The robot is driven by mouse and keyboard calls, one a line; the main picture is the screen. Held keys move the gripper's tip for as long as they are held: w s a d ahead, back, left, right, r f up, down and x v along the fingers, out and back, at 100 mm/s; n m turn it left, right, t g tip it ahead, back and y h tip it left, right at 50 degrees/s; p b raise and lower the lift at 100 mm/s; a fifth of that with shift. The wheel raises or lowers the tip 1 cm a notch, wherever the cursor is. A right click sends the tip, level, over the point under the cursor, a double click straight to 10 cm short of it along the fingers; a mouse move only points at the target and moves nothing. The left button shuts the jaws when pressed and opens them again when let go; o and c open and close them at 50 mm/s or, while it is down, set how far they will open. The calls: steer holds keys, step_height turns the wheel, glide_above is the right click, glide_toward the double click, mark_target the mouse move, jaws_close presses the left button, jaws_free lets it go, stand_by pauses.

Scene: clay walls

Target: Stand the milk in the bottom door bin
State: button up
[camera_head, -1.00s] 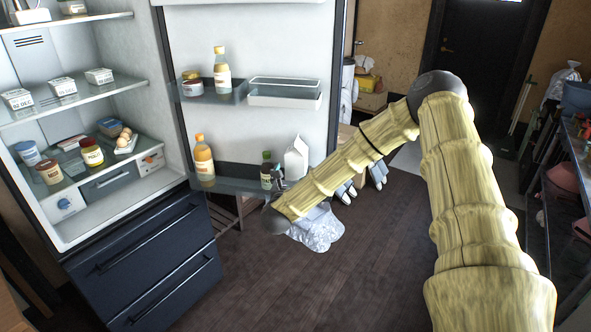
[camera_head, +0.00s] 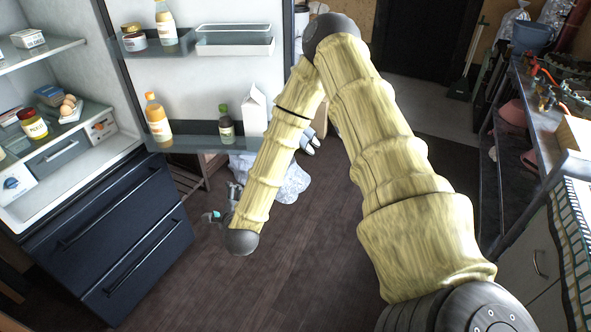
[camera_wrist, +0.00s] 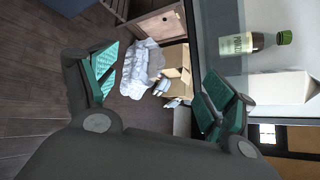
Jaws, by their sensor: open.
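The milk, a white gable-top carton (camera_head: 254,112), stands upright in the bottom door bin (camera_head: 185,137) of the open fridge door, just right of a dark green bottle (camera_head: 226,124). The carton's lower part is behind the bin's front. It also shows in the wrist view (camera_wrist: 278,88), sideways like the bottle (camera_wrist: 243,43). My gripper (camera_head: 222,204) is below and in front of the bin, clear of the carton. In the wrist view my gripper (camera_wrist: 160,92) has its teal-padded fingers spread wide with nothing between them.
An orange juice bottle (camera_head: 157,118) stands at the left end of the bottom bin. The upper door bins (camera_head: 234,40) hold a bottle and a jar. A crumpled white bag (camera_head: 288,180) and cardboard boxes (camera_wrist: 175,62) are on the floor beyond the door. The dark floor in front is clear.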

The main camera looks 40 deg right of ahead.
steer(key=s+a+f+n+g+y, duration=0.2)
steer(key=s+a+f+n+g, duration=0.15)
steer(key=s+f+n, duration=0.4)
steer(key=s+a+f+n+g+y, duration=0.2)
steer(key=s+a+f+n, duration=0.3)
steer(key=s+f+n, duration=0.3)
steer(key=s+d+f+n+g, duration=0.1)
steer(key=s+n, duration=0.5)
steer(key=s, duration=0.6)
steer(key=s+d+f+n+g, duration=0.1)
steer(key=s+n+g, duration=0.5)
steer(key=s, duration=0.6)
steer(key=shift+s+f+n, duration=0.25)
steer(key=shift+f+n, duration=0.2)
steer(key=shift+f, duration=0.45)
steer(key=shift+d+g, duration=0.1)
steer(key=shift+g, duration=0.15)
